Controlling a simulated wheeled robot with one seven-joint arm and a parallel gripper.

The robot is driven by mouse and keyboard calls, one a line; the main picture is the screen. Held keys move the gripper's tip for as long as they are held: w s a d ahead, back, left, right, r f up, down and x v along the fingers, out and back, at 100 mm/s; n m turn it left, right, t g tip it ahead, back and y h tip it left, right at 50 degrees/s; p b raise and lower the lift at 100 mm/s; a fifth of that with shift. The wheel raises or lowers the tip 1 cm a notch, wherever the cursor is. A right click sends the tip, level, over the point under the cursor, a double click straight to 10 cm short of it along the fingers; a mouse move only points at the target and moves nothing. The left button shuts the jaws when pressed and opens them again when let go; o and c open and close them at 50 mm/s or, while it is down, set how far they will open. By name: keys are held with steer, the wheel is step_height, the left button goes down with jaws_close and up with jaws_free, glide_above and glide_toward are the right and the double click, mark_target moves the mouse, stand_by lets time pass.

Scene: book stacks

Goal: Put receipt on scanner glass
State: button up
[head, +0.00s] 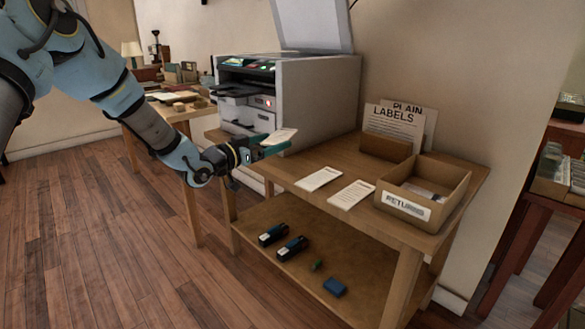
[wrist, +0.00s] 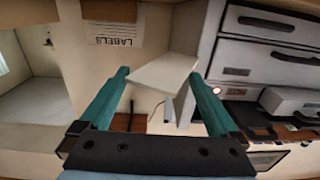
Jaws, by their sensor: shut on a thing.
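My gripper (head: 270,145) is shut on a white receipt (head: 283,135), held in the air in front of the scanner, above the front edge of the wooden table. In the wrist view the receipt (wrist: 163,70) spans between the two teal fingertips of my gripper (wrist: 160,75) and sticks out past them. The scanner (head: 318,95) is a grey-white multifunction machine with its lid (head: 312,25) raised. Its glass, on top under the lid, is hidden by the low viewing angle. The gripper is lower than the scanner's top.
Two white slips (head: 318,179) (head: 351,194) lie on the table (head: 300,165). A cardboard returns box (head: 428,195) and a plain labels holder (head: 386,148) stand at the right. The lower shelf (head: 270,268) holds two dark devices and a blue block (head: 335,287).

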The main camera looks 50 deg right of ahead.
mark_target(282, 172)
steer(key=shift+s+d+r, duration=0.2)
steer(key=shift+d+r, duration=0.05)
steer(key=shift+r, duration=0.15)
steer(key=f, duration=1)
steer(key=shift+w+f+b, duration=0.1)
steer(key=shift+w+b, duration=0.1)
steer(key=shift+b, duration=0.2)
jaws_close()
steer(key=shift+a, duration=0.1)
steer(key=shift+f+b, duration=0.45)
steer(key=shift+f, duration=0.05)
steer(key=shift+f, duration=0.15)
steer(key=o, duration=1.6)
jaws_free()
